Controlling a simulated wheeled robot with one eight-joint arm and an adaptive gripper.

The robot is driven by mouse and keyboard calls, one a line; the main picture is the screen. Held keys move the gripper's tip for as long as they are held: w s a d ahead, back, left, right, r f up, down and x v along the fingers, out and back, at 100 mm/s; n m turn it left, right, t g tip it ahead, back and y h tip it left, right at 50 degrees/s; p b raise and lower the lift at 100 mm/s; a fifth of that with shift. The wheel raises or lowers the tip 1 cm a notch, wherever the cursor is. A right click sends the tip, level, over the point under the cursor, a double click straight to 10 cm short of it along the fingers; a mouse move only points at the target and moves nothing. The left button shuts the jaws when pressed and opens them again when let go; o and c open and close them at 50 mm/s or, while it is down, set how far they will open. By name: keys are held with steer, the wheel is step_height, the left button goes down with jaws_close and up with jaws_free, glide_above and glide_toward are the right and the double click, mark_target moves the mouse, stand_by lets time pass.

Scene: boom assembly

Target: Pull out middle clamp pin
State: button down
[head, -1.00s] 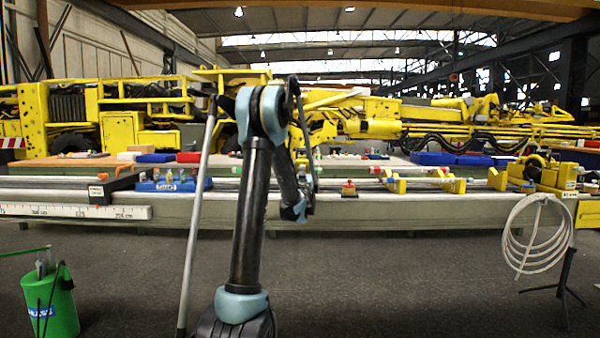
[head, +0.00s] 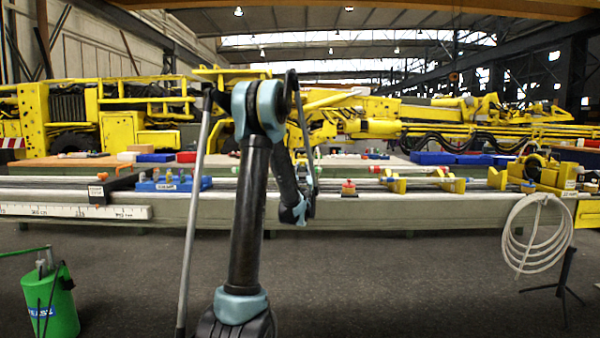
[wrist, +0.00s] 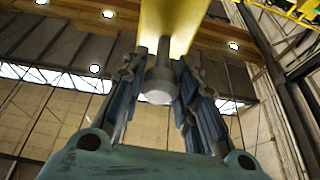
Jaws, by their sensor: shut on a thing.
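In the wrist view my gripper (wrist: 160,62) points upward with one dark finger on each side of a grey pin (wrist: 158,86). The fingers are shut on the pin, whose round end faces the camera. A yellow bracket (wrist: 172,22) is directly above the pin; the pin's upper end meets it or is hidden by it, and I cannot tell how deep it sits. In the head view my arm reaches up and folds down over the long bench, and the fingers and pin cannot be made out there.
The long bench (head: 400,212) carries yellow clamps (head: 395,184), a blue block (head: 170,184) and a small red-topped item (head: 348,187). A green canister (head: 52,308) stands at front left, a coiled hose (head: 537,235) at right. The floor between is clear.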

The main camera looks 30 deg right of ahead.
steer(key=shift+s+a, duration=0.6)
steer(key=c, duration=1.2)
jaws_free()
steer(key=v, duration=1.2)
steer(key=shift+d+f, duration=0.1)
steer(key=shift+f, duration=0.05)
